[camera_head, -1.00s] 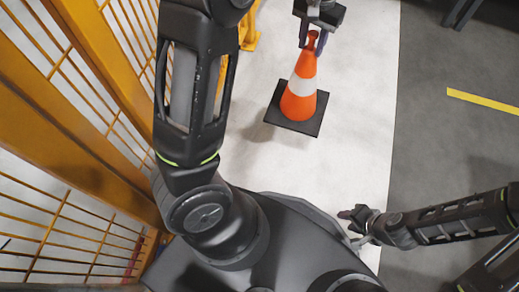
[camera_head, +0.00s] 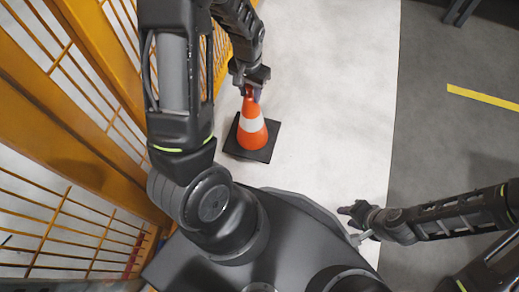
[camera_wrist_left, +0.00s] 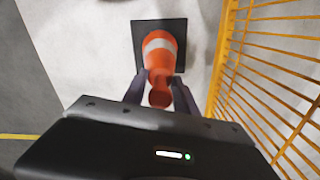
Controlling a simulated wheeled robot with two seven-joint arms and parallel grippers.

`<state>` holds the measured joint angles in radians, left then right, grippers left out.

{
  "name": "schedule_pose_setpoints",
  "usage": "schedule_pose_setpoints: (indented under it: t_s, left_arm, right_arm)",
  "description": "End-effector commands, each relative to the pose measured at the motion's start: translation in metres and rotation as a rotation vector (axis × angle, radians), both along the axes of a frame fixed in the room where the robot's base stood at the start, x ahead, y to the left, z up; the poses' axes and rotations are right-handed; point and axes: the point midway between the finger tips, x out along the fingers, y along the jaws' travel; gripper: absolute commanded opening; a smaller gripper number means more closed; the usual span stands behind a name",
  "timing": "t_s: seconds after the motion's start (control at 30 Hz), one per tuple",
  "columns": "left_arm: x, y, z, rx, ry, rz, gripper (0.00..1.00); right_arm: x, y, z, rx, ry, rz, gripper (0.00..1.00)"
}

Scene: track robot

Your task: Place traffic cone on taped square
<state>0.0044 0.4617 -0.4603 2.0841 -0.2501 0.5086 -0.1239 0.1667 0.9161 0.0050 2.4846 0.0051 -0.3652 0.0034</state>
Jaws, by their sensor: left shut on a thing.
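The orange traffic cone (camera_head: 251,132) has a white band and a square black base. It is near the yellow fence, left of centre in the head view, and cannot be told clearly as lifted or on the floor. My left gripper (camera_head: 252,95) is shut on the cone's top. In the left wrist view, the two fingers hold the tip of the cone (camera_wrist_left: 161,58) between them. My right gripper (camera_head: 347,211) is at the lower right, away from the cone, and its jaws are too small to read. A yellow tape strip (camera_head: 483,96) is at the right; no whole square shows.
A yellow mesh fence (camera_head: 75,70) runs along the left, close to my left arm and the cone. The white floor strip (camera_head: 335,110) right of the cone is clear. Beyond it is dark grey floor (camera_head: 440,140) with a dark stand leg (camera_head: 461,10) at the top.

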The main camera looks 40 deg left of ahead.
Motion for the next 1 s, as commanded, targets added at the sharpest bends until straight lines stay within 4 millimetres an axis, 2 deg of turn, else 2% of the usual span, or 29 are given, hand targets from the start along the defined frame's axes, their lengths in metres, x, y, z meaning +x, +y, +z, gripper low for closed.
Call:
schedule_pose_setpoints:
  t_s: [0.23, 0.5, 0.6, 1.0]
  left_arm:
    - [0.001, 0.0, -0.004, 0.0, 0.0, 0.0, 0.0]
    - [0.0, 0.0, -0.049, 0.0, 0.003, 0.001, 0.0]
    - [0.001, 0.0, -0.06, 0.0, 0.001, 0.0, 0.0]
    - [0.001, 0.0, -0.064, 0.0, 0.0, 0.0, 0.0]
  right_arm:
    - [0.0, 0.0, -0.003, 0.0, -0.001, 0.0, 0.36]
    - [0.004, 0.0, -0.025, -0.002, -0.01, -0.005, 0.36]
    - [0.005, 0.001, -0.03, -0.002, -0.013, -0.007, 0.36]
    - [0.005, 0.001, -0.031, -0.003, -0.014, -0.007, 0.36]
